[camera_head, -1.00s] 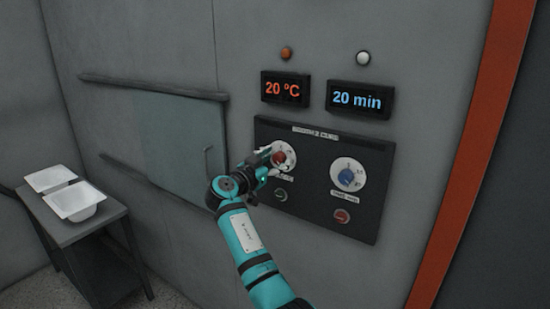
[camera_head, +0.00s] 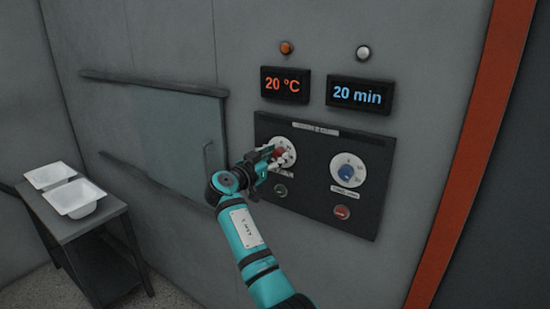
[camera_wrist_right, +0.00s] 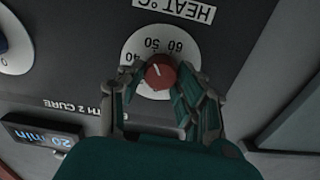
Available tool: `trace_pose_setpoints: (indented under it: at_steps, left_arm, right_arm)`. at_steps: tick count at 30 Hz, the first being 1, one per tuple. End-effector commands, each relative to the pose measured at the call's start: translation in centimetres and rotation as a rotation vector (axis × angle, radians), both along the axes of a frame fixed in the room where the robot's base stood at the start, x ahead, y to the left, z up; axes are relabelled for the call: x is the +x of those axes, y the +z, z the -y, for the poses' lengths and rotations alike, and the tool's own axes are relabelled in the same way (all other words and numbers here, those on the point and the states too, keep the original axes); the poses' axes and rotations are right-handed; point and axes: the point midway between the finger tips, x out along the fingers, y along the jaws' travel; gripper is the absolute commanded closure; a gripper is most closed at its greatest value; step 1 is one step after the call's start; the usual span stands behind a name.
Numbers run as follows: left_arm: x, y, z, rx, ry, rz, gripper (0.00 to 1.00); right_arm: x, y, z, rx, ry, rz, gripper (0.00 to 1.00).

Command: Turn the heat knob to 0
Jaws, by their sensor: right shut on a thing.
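The red heat knob (camera_head: 280,153) sits on a white dial (camera_head: 291,144) on the dark control panel, left of the blue knob. In the right wrist view the red knob (camera_wrist_right: 160,72) shows upside down, with 40, 50 and 60 readable on the dial (camera_wrist_right: 142,38) and a HEAT °C label (camera_wrist_right: 174,10) beside it. My right gripper (camera_head: 274,156) is at the heat knob, and its fingers (camera_wrist_right: 158,84) are shut on it from both sides. The temperature display (camera_head: 284,85) reads 20 ºC. My left gripper is not in view.
A blue knob (camera_head: 346,173) and a time display (camera_head: 360,94) reading 20 min are to the right. A green button (camera_head: 280,190) and a red button (camera_head: 341,212) sit below the knobs. A table (camera_head: 72,226) with white trays (camera_head: 73,199) stands at left.

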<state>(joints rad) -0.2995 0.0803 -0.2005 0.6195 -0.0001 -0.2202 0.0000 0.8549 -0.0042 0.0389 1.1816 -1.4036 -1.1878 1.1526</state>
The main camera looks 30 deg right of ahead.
Motion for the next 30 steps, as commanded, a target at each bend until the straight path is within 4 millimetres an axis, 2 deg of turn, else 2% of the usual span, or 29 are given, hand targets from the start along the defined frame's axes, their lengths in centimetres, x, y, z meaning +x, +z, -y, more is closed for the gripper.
trace_pose_setpoints:
  at_steps: [14, 30]
  left_arm:
    - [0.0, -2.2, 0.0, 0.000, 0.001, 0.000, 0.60]
    - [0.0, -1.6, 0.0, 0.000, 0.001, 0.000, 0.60]
  right_arm:
    - [0.1, -0.2, -0.1, -0.147, 0.001, -0.358, 0.98]
    - [0.2, 0.0, -0.1, -0.344, 0.001, -0.834, 0.98]
